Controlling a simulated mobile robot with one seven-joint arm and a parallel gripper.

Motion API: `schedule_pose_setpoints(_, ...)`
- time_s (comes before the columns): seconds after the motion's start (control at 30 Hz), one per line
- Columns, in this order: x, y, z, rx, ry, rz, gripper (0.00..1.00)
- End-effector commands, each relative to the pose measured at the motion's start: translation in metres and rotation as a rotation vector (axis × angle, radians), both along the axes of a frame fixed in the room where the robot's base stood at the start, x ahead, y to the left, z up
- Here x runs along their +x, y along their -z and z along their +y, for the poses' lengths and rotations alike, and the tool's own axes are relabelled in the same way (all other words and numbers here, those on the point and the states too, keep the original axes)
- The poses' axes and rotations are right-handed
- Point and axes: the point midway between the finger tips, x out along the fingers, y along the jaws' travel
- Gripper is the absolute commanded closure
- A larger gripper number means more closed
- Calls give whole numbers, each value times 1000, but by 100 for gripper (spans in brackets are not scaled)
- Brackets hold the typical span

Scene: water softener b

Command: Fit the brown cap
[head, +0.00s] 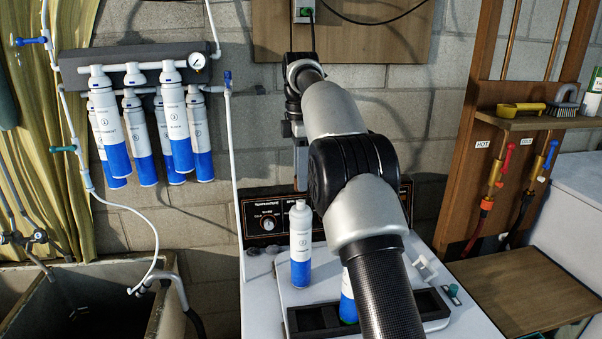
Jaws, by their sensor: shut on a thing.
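My gripper (301,183) points down above the white top of a white and blue cartridge (300,250). It is small and partly hidden by my arm. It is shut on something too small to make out. The cartridge stands upright on the white appliance top. I cannot tell whether the gripper or its load touches it. No brown cap can be clearly made out.
A small green-capped fitting (452,290) lies to the right. Several filter cartridges hang from a wall manifold (140,66) at left. A control panel (268,222) stands behind the cartridge.

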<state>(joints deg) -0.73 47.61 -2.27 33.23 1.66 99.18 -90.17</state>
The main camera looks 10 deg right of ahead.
Motion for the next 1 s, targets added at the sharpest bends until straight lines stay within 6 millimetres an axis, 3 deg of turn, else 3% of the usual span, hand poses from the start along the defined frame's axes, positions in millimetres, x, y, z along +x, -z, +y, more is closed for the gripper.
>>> schedule_pose_setpoints(0.1,0,16,0,0,0,1,100)
schedule_pose_setpoints(0.3,0,28,0,0,1,0,100)
schedule_pose_setpoints(1.0,0,26,0,0,1,0,100)
